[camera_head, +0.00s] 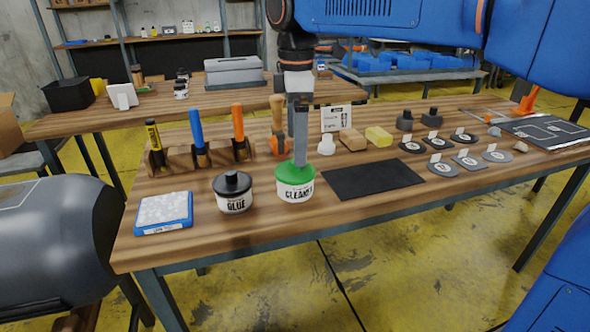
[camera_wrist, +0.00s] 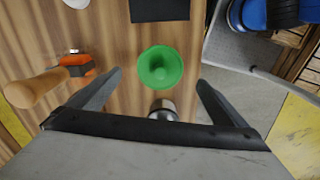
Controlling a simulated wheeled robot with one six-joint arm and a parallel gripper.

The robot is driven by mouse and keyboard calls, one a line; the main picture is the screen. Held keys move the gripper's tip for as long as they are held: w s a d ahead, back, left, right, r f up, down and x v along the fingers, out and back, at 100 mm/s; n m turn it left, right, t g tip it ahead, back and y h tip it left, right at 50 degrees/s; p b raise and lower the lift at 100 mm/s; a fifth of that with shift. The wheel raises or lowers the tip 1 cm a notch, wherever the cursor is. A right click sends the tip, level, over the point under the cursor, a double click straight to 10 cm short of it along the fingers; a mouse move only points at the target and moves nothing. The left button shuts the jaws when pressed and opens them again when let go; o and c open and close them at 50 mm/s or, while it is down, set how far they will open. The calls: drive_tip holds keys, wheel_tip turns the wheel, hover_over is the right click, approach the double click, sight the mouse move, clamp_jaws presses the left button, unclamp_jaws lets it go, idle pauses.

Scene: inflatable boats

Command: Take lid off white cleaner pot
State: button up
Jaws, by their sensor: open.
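The white cleaner pot (camera_head: 296,192) stands upright near the front edge of the wooden table. Its green lid (camera_head: 294,171) is on top of it. My gripper (camera_head: 301,163) points down over the pot, with a grey finger overlapping the lid in the head view; I cannot tell there whether it touches. In the wrist view, the fingers of my gripper (camera_wrist: 159,76) are spread wide, with the round green lid (camera_wrist: 160,67) between them and clear space on both sides. Nothing is held. The lid hides the pot in the wrist view.
The white glue pot (camera_head: 235,201) with a black lid stands left of the cleaner pot. A blue-edged tray (camera_head: 163,213) lies farther left, a black mat (camera_head: 372,179) right. Behind are a tool rack (camera_head: 205,157) and a wooden-handled tool (camera_head: 278,125), also in the wrist view (camera_wrist: 40,86).

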drive_tip(key=shift+f, duration=2.9)
drive_tip(key=c, duration=1.1)
